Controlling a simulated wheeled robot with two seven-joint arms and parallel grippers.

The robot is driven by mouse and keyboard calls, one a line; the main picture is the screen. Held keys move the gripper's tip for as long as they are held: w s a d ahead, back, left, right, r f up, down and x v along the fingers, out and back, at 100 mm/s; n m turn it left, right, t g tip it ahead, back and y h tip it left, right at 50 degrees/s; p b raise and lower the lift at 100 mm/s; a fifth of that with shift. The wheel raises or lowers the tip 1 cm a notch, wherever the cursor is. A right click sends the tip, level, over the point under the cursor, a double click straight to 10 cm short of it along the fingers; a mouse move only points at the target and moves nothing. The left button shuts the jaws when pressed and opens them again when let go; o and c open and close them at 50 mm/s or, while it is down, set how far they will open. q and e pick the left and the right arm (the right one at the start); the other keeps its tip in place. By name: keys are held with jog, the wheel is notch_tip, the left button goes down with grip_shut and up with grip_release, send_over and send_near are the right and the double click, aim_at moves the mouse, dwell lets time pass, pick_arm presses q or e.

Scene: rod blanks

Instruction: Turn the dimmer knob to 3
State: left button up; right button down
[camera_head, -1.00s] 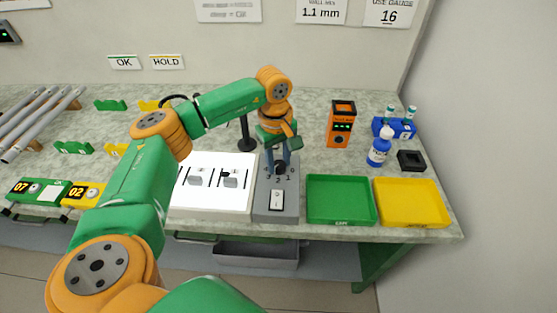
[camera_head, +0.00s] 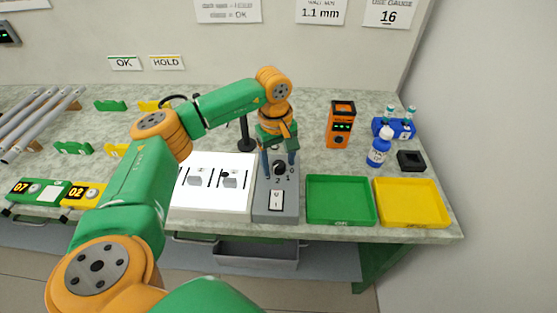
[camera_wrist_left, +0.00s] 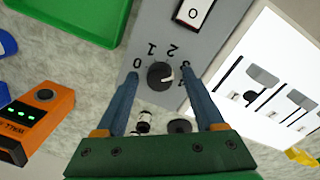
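The dark round dimmer knob (camera_head: 279,169) sits on a grey panel (camera_head: 262,210) with a numbered dial. The knob shows large in the left wrist view (camera_wrist_left: 160,75), where 0, 1, 2 and 3 are readable around it and a fourth mark is partly behind a finger. A small pale mark on the knob points to the right there, around the 3 side; its exact reading is unclear. My left gripper (camera_head: 279,164) is open over the panel, with one finger on each side of the knob, apart from it (camera_wrist_left: 162,100). My right gripper is not in view.
A white rocker switch (camera_head: 276,200) is in front of the knob. A white slider panel (camera_head: 212,205) adjoins on the left; green (camera_head: 341,222) and yellow (camera_head: 411,223) trays are on the right. An orange meter (camera_head: 340,127) and blue bottle (camera_head: 379,150) stand behind.

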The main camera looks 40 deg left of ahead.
aim_at(277, 165)
pick_arm(q)
jog(key=shift+r, duration=0.1)
jog(key=r, duration=0.7)
jog(key=shift+s+b, duration=0.2)
jog(key=shift+b, duration=0.15)
jog(key=shift+a, duration=0.1)
jog(key=shift+f, duration=0.1)
